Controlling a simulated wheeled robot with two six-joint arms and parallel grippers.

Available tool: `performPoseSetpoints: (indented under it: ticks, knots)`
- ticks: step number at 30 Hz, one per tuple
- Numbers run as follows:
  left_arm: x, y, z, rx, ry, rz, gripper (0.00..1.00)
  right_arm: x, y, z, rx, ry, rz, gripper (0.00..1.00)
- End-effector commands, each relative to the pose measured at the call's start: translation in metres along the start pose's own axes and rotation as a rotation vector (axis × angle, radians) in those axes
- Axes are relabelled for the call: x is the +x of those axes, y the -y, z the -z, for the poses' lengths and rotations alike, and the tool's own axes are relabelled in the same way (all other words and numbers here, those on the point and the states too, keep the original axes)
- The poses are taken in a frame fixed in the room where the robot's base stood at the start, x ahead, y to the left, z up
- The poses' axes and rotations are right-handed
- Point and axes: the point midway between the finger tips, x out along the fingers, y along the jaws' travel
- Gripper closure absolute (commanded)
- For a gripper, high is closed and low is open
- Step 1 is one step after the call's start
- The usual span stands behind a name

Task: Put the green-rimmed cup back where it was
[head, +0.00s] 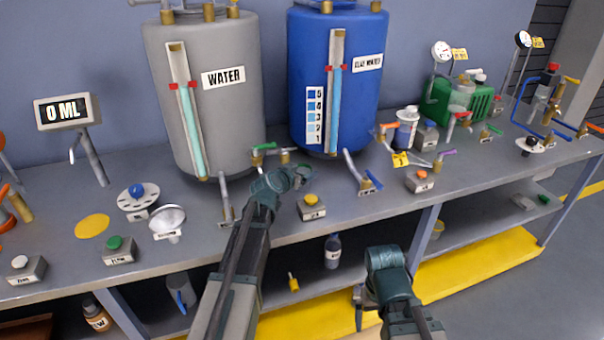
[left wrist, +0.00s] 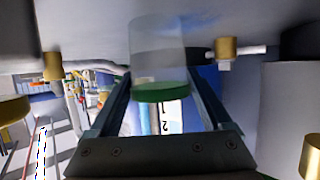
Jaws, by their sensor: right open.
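The green-rimmed cup (left wrist: 160,92) is a clear cup, seen in the left wrist view between the two fingers of my left gripper (left wrist: 160,75). The fingers lie close along both its sides and appear shut on it. In the head view my left gripper (head: 298,178) is over the bench in front of the tanks, and a bit of the cup (head: 306,172) shows at its tip. I cannot tell whether the cup's base touches the bench. My right gripper (head: 361,304) is open and empty, low in front of the bench.
A grey WATER tank (head: 205,100) and a blue tank (head: 305,85) stand behind. A yellow-button box (head: 311,208) is just in front of the left gripper. A yellow disc (head: 92,226), a dial (head: 137,200) and a 0 ML display (head: 67,111) are at left.

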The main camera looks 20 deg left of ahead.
Motion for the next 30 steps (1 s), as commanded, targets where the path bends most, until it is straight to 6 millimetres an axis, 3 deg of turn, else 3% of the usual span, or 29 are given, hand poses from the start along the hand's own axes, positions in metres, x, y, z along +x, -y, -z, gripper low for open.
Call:
performPoseSetpoints:
  ticks: [3,12,24,30]
  knots:
    - [0.0,0.0,0.0,0.0,0.0,0.0,0.0,-0.001,0.0,0.0,0.0,0.0,0.0,0.0]
    - [-0.003,0.0,0.006,0.0,0.0,0.0,0.0,-0.007,-0.001,0.0,0.0,0.0,0.0,0.0]
    - [-0.085,-0.001,0.005,-0.001,0.0,0.001,0.0,-0.037,-0.004,-0.002,0.0,0.0,0.0,0.0]
    - [-0.112,0.0,0.004,-0.001,0.0,0.001,0.0,-0.046,-0.004,-0.003,0.001,0.0,0.0,0.0]
